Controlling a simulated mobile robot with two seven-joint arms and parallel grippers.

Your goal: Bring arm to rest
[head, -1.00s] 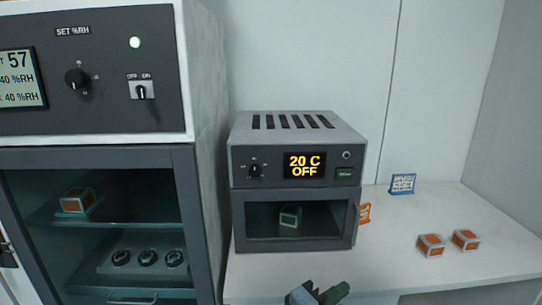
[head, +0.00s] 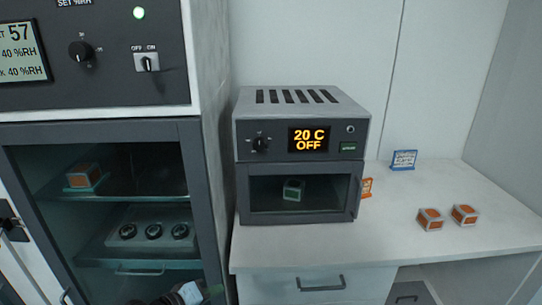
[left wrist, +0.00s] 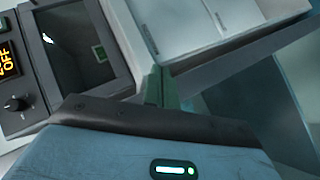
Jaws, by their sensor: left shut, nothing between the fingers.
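My left gripper (left wrist: 160,90) is shut and empty; its greenish fingers are together in the left wrist view. In the head view only part of my left arm's end (head: 188,293) shows at the bottom edge, low in front of the glass cabinet, and the fingers are not clear there. The small oven (head: 302,127) stands on the white bench to the right of it, its door shut, its display reading 20 C OFF. The oven also shows at the left of the wrist view (left wrist: 40,95). My right gripper is not in view.
The humidity cabinet (head: 110,131) stands at the left, with an orange-sided block (head: 83,177) and a tray of round dark parts (head: 150,232) behind its glass. A greenish block (head: 293,190) sits inside the oven. Two orange-sided blocks (head: 430,219) (head: 464,215) lie on the bench (head: 385,228), otherwise largely clear.

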